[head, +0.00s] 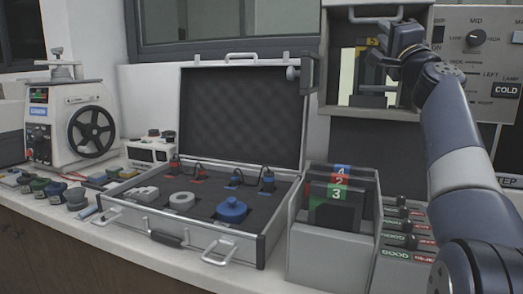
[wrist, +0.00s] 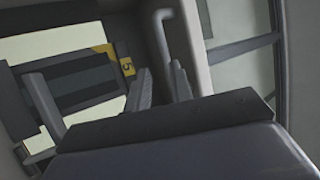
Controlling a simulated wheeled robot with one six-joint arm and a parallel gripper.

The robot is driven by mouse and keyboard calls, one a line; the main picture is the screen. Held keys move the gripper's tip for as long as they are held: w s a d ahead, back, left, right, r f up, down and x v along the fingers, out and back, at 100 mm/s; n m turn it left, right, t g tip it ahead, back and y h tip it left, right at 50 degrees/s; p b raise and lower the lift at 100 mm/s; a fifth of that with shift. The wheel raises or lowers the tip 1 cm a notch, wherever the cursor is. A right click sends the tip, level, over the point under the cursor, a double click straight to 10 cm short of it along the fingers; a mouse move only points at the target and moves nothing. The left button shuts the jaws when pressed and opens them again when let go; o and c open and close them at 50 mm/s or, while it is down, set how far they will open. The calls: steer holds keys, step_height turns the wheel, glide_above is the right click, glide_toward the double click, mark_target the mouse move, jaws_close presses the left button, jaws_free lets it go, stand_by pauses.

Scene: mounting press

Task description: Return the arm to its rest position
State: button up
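My arm reaches up the right side of the head view, and my gripper (head: 378,56) is at the opening of the grey press box (head: 330,62). In the wrist view the two fingers of my gripper (wrist: 92,98) stand apart with a gap between them. Beyond them is a dark plate (wrist: 85,75) with a yellow tag marked 5 (wrist: 127,67), inside the lit opening. The tag also shows just left of my gripper in the head view. I cannot tell whether the fingers touch the plate.
An open case (head: 240,62) with several parts lies on the counter. A rack (head: 330,255) holding numbered plates 4, 2 and 3 stands below the press box. A switch box (head: 405,240) is right of it, under my arm. A machine with a black handwheel (head: 92,131) stands far left.

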steer(key=p+x, duration=0.2)
steer(key=x, duration=0.2)
steer(key=shift+w+r+p, duration=0.2)
steer(key=shift+w+p, duration=0.15)
